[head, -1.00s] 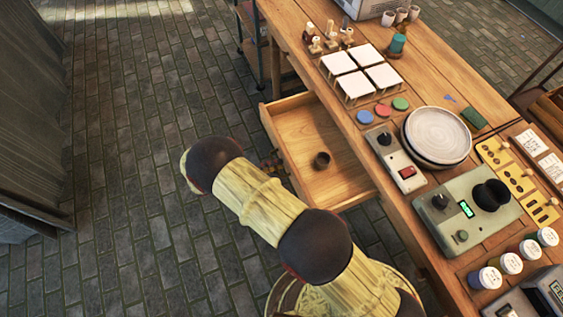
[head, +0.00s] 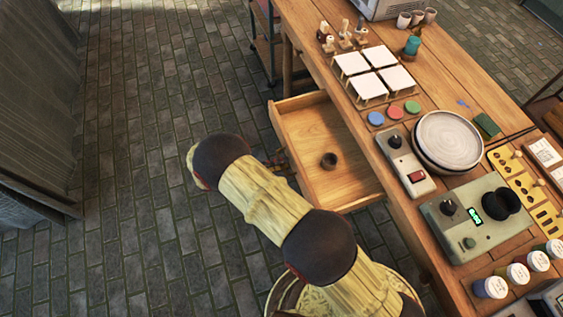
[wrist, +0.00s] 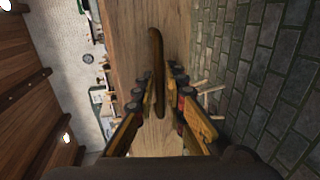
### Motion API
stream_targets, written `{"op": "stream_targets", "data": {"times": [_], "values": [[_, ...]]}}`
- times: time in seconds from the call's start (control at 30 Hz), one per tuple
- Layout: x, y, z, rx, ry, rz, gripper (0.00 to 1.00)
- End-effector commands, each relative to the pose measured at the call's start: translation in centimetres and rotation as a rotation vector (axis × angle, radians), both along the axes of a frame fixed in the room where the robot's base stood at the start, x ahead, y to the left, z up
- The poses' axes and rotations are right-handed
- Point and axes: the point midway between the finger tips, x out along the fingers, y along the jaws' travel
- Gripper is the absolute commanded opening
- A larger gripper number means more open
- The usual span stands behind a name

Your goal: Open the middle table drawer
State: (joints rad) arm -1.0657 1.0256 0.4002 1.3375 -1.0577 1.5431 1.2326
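The table drawer (head: 345,187) stands pulled well out from the wooden table in the head view. Its light wood interior shows, with a small dark round cup inside. In the wrist view the drawer's wood front (wrist: 128,58) carries a dark brown bar handle (wrist: 156,48). My gripper (wrist: 163,85) has one finger on each side of this handle. A gap shows between the handle and the right finger; the left finger is very close, and I cannot tell whether it touches. In the head view my arm hides most of the handle and gripper.
The tabletop (head: 310,20) holds white tiles (head: 373,73), a round plate (head: 449,140), a green-grey control box (head: 465,228) and several paint jars. Paved floor (head: 150,130) lies clear to the left, up to a dark cabinet (head: 35,130).

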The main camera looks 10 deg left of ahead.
Motion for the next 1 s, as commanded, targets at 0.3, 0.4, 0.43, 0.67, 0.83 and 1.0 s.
{"op": "stream_targets", "data": {"times": [0.3,0.4,0.43,0.67,0.83,1.0], "values": [[-3.0,4.6,1.1,0.003,-0.001,0.005,0.12],[-4.1,6.2,1.5,0.002,-0.001,0.004,0.12],[-4.4,6.7,1.6,0.003,0.0,0.004,0.12],[-6.1,9.0,2.2,0.0,0.0,0.002,0.12],[-6.4,9.5,2.3,0.0,0.001,0.0,0.12],[-6.4,9.5,2.3,-0.001,0.001,0.0,0.12]]}}
